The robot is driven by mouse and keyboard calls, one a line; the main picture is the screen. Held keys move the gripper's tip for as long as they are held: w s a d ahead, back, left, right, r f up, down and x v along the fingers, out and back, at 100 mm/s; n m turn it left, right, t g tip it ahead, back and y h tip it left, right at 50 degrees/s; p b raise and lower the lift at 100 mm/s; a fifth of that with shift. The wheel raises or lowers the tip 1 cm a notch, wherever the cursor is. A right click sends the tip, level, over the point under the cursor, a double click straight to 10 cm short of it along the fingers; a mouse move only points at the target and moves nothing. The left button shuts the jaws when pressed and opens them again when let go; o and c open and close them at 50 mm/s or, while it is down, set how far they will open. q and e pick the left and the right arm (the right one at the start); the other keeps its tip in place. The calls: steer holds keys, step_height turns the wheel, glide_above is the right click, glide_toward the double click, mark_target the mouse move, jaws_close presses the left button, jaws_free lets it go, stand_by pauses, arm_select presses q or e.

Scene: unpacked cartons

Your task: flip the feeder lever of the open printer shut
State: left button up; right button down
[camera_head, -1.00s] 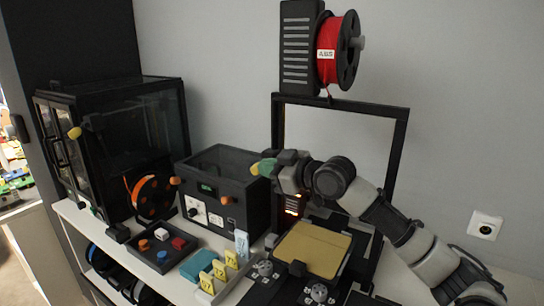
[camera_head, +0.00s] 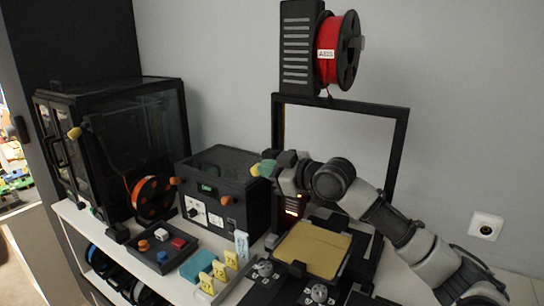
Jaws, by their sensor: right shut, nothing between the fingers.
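The open printer (camera_head: 402,150) is a black upright frame with a gold bed (camera_head: 312,249) at its foot and a dark print head (camera_head: 288,218) with a small orange glow. My right gripper (camera_head: 262,169) reaches in from the right, in front of the frame and above the print head, with its end pointing left. It is shut and empty. Yellow and green pieces show at its end. I cannot make out the feeder lever; the gripper and wrist cover part of the print head area. My left gripper is not in view.
A red spool (camera_head: 338,50) hangs above the frame. An enclosed black printer (camera_head: 112,150) and a black box with a green display (camera_head: 228,190) stand to the left. A button tray (camera_head: 150,258), a teal block (camera_head: 196,265) and yellow tags (camera_head: 219,270) lie in front.

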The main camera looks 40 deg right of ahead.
steer(key=shift+f+n, duration=0.3)
steer(key=shift+n, duration=0.4)
stand_by(7.0)
